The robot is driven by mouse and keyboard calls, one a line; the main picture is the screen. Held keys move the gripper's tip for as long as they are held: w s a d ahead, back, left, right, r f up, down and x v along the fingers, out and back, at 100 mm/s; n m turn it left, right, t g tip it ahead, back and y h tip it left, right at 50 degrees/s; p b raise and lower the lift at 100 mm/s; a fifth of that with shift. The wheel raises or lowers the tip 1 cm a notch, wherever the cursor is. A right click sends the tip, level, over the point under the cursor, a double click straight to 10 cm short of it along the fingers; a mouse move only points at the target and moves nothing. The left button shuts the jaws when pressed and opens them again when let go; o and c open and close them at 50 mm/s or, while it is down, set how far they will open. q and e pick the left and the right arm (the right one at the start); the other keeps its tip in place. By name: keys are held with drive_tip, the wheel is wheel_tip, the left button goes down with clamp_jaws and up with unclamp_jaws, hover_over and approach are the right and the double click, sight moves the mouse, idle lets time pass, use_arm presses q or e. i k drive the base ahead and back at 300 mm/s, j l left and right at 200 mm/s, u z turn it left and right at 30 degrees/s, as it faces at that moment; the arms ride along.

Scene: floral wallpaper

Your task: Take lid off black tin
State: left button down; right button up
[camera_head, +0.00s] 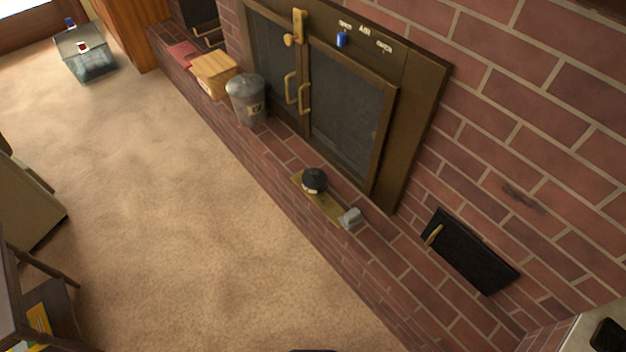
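A small round black tin (314,179) sits on a narrow yellowish board (325,207) on the brick hearth in front of the fireplace. Its top is dark and a pale patch shows low on its front side. The tin is too small in view to make out the seam of a lid. Neither of my grippers is in view.
A small grey object (350,219) sits at the board's right end. A grey metal bin (246,98) and a wooden box (214,74) stand farther left along the hearth (400,276). The fireplace doors (345,105) look shut. Open carpet (190,210) lies in front.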

sight(312, 178)
drive_tip(key=i+j+z, duration=0.15)
drive_tip(key=z, duration=0.75)
drive_tip(key=i+j+z, duration=0.2)
drive_tip(key=j+z, duration=0.2)
drive_tip(key=j, duration=0.6)
drive_tip(key=j+z, duration=0.35)
drive_tip(key=j, duration=0.65)
